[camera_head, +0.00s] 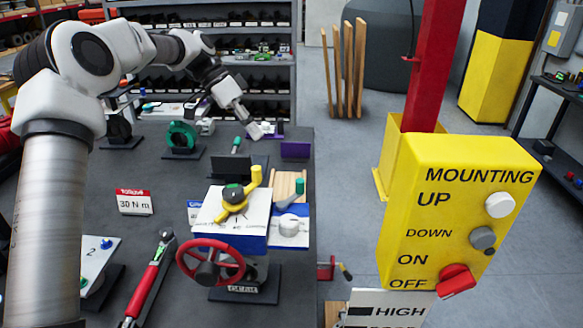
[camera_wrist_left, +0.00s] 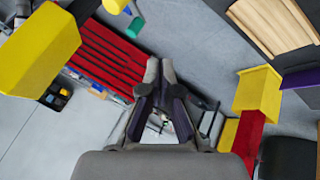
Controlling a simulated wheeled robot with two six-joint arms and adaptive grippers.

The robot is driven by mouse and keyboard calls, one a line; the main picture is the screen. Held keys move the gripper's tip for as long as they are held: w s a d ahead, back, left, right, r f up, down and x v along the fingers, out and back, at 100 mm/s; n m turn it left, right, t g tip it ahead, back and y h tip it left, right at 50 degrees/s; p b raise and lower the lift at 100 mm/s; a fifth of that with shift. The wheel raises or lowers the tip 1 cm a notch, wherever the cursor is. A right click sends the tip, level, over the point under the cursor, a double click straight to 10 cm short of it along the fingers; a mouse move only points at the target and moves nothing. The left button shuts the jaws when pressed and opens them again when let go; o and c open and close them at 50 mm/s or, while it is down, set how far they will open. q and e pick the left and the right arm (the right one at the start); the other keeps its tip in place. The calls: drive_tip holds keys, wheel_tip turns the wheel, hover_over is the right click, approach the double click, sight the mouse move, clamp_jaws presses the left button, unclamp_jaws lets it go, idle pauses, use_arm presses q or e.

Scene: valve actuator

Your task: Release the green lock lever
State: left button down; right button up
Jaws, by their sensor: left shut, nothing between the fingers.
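The valve actuator (camera_head: 240,215) stands on the dark bench, with a yellow lever (camera_head: 254,178) on its white top plate and a red handwheel (camera_head: 210,262) in front. A short grey lever with a green tip (camera_head: 300,186) sticks up at its right side, tilted up to the right; it looks like the green lock lever. My left gripper (camera_head: 256,131) is shut and empty, above the back right of the bench, behind and apart from the actuator. Its closed fingers also show in the left wrist view (camera_wrist_left: 160,100). My right gripper is out of view.
A green valve (camera_head: 182,138) and a purple block (camera_head: 296,150) stand behind the actuator. A red torque wrench (camera_head: 148,282) lies at its left. Open floor lies beyond the bench's right edge.

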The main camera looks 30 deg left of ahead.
use_arm(q)
drive_tip(key=s+d+r+p+x, duration=0.1)
drive_tip(key=p+x, duration=0.3)
drive_tip(key=x, duration=0.8)
drive_tip(key=shift+d+p, duration=0.4)
drive_tip(key=shift+d, duration=0.2)
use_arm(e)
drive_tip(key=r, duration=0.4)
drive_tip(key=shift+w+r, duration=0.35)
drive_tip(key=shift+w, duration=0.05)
use_arm(q)
drive_tip(key=shift+f, duration=0.1)
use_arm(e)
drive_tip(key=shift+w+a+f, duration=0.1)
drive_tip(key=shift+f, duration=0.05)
use_arm(q)
drive_tip(key=shift+d+m, duration=0.15)
drive_tip(key=shift+m, duration=0.15)
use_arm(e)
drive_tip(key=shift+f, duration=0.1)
